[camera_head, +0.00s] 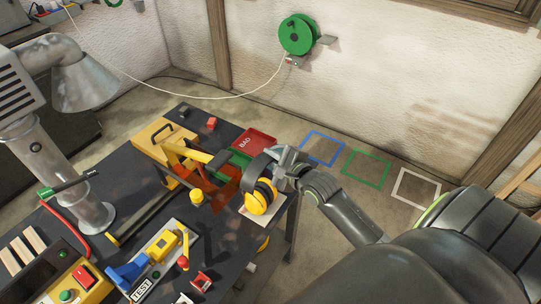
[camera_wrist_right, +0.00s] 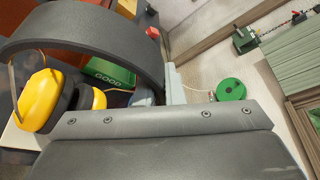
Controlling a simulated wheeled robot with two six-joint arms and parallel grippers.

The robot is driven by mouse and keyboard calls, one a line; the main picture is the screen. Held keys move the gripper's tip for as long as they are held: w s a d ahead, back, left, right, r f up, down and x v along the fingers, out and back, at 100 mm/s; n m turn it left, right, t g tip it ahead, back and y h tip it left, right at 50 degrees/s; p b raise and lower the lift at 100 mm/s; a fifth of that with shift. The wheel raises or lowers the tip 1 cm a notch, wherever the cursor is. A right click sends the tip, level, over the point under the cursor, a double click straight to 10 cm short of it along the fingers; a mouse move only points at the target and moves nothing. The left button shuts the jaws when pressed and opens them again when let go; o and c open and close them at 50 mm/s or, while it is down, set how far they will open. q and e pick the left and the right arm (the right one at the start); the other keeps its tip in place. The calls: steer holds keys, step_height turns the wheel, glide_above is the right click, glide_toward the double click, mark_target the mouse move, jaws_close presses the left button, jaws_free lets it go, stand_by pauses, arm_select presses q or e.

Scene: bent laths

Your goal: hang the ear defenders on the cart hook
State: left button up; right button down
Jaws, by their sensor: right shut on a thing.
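The ear defenders (camera_head: 259,200) have yellow cups and a black headband. They are at the right edge of the dark bench, with the cups over a white pad (camera_head: 277,220); I cannot tell whether they touch it. My right gripper (camera_head: 281,168) is shut on the headband, with the cups hanging lower. In the right wrist view the headband (camera_wrist_right: 95,22) arches across the upper left, with a yellow cup (camera_wrist_right: 41,100) at the left. I cannot make out the cart hook in either view. My left gripper is not in view.
A red BAD bin (camera_head: 262,140) and a green GOOD bin (camera_wrist_right: 110,74) stand behind the ear defenders. A yellow-black fixture (camera_head: 165,140) and a TEST board (camera_head: 160,262) are on the bench. Open floor with blue, green and white outlined squares (camera_head: 368,167) lies to the right.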

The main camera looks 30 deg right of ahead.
steer(key=c, duration=2)
jaws_free()
steer(key=shift+f, duration=0.2)
steer(key=o, duration=0.5)
steer(key=shift+c, duration=0.2)
steer(key=shift+f+b, duration=0.15)
steer(key=shift+b, duration=0.45)
steer(key=p+v, duration=0.1)
steer(key=v, duration=1.6)
steer(key=shift+s, duration=0.25)
